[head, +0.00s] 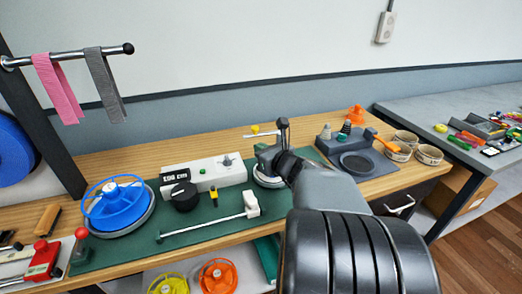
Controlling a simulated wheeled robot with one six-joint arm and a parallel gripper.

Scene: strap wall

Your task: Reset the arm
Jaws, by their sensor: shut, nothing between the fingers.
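My arm reaches in from the lower right, over the wooden bench (225,122). My gripper (270,156) is at its far end, above the right part of the green mat (185,243). It is shut and empty. The arm's wrist hides much of it and part of a round silver-edged thing (262,184) just below. I cannot tell whether they touch.
Left of my gripper are a white box (213,172) with a black knob, a white-handled rod (210,227) and a blue wheel (115,205). Pink (57,90) and grey (104,85) straps hang from a rail. Right are a dark holder (355,160) and bowls (429,155).

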